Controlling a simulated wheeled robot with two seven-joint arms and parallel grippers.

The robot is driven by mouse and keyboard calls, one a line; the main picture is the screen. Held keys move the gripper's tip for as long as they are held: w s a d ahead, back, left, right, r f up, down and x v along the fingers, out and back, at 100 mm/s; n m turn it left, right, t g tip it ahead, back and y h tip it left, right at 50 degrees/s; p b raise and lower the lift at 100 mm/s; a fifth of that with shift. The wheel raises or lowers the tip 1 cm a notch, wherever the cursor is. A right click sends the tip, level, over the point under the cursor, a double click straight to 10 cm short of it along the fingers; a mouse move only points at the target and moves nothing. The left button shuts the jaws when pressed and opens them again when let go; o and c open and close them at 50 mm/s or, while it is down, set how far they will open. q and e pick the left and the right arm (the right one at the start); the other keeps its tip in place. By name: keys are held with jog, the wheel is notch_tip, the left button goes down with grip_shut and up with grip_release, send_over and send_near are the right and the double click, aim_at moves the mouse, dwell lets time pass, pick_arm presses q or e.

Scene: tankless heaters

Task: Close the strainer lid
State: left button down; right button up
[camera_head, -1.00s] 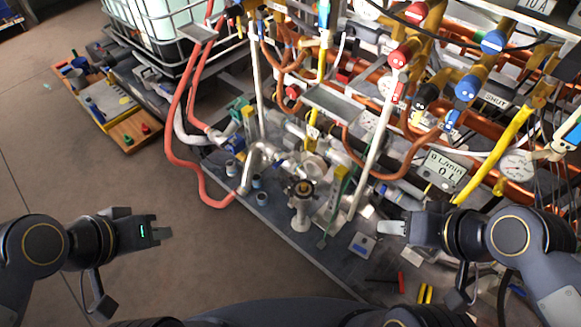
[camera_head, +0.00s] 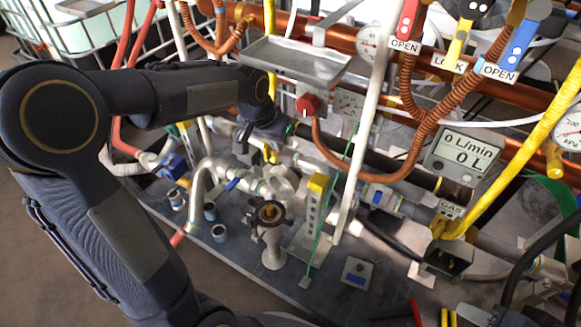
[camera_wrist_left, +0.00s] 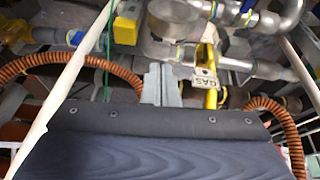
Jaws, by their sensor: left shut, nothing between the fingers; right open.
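A round grey metal housing (camera_head: 278,182), which looks like the strainer, sits in the pipework at the middle of the head view. It also shows at the top of the left wrist view (camera_wrist_left: 172,18). I cannot tell its lid apart or how far open it is. My left gripper (camera_head: 268,138) hangs above and behind the housing in the head view, pointing down. In the left wrist view its fingers (camera_wrist_left: 162,82) are together and empty, just short of the housing, with a visible gap. My right gripper is out of view.
A metal post with a bronze top (camera_head: 268,212) and a yellow-topped block (camera_head: 316,186) stand close by. A thin green line and a white pole (camera_head: 362,130) rise beside them. A metal tray (camera_head: 295,60), a red knob (camera_head: 307,104) and orange hoses crowd the space above.

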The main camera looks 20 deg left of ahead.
aim_at(287, 175)
pick_arm(q)
jog(key=w+b+x, duration=0.1)
jog(key=b+x, duration=0.1)
jog(key=x, duration=0.5)
jog(key=w+a+b+x, duration=0.1)
jog(key=b+x, duration=0.1)
jog(key=x, duration=0.5)
jog(key=shift+w+r+m+y+b, duration=0.3)
jog(key=shift+d, duration=0.1)
